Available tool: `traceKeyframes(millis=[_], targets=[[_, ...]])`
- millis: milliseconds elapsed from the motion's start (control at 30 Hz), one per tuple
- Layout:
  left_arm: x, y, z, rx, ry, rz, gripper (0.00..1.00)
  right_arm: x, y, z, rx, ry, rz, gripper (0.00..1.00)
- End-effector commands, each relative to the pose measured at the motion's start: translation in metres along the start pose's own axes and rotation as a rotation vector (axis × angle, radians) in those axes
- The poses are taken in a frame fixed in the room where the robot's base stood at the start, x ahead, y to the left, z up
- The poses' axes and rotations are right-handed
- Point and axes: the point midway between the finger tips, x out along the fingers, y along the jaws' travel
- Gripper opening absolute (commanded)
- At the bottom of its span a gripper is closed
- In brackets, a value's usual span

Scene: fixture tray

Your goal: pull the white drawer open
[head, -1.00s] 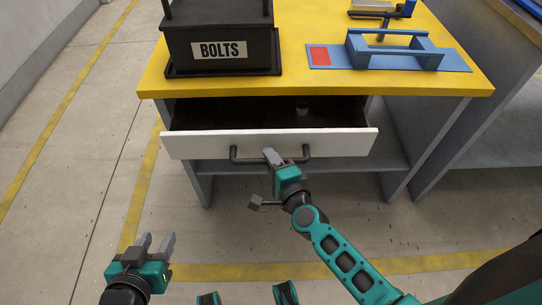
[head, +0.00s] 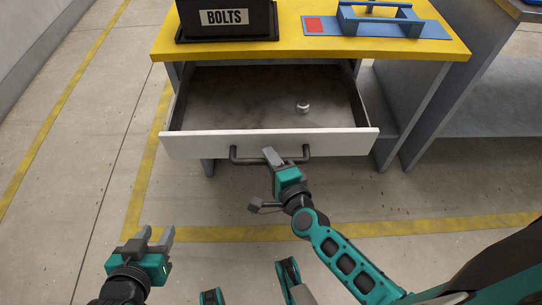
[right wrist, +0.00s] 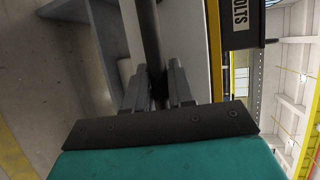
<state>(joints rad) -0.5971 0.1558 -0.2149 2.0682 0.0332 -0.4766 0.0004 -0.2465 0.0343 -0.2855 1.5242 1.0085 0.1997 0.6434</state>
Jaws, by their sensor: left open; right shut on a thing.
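The white drawer (head: 215,146) stands well open under the yellow tabletop in the head view. Its grey inside shows, with a small pale round item (head: 302,107) lying in it. A dark bar handle (head: 240,159) runs along the drawer front. My right gripper (head: 273,157) is shut on the handle; the right wrist view shows the dark bar (right wrist: 150,45) between its fingers (right wrist: 160,85). My left gripper (head: 152,241) is open and empty, low at the left, over the floor and apart from the drawer.
A black BOLTS bin (head: 226,20) and a blue fixture (head: 378,22) with a red patch stand on the yellow tabletop (head: 300,45). A grey bench (head: 490,80) stands at the right. The floor before the drawer is clear, with yellow lines.

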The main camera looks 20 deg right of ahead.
Motion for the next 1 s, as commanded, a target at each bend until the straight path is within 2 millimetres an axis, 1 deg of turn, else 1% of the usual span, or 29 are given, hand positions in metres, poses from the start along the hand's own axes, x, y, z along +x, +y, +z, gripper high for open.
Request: traceKeyframes(millis=[500, 533, 700, 733, 1000], targets=[[0.0022, 0.0009, -0.0065, -0.009, 0.013, -0.001, 0.43, -0.0018, -0.0001, -0.0001, -0.001, 0.002, -0.002, 0.0], [0.0022, 0.0009, -0.0065, -0.009, 0.013, -0.001, 0.43, -0.0018, -0.0001, -0.0001, -0.001, 0.002, -0.002, 0.26], [0.0021, 0.0009, -0.0062, -0.008, 0.013, -0.001, 0.43, -0.0018, -0.0001, 0.0002, -0.001, 0.001, -0.001, 0.43], [0.0021, 0.0008, -0.0062, -0.008, 0.012, -0.001, 0.43, -0.0017, 0.0, 0.0002, -0.001, 0.001, -0.001, 0.44], [0.0008, -0.0001, -0.0034, -0.001, 0.006, -0.001, 0.43, -0.0017, -0.0001, 0.0006, 0.0, 0.001, -0.001, 0.44]])
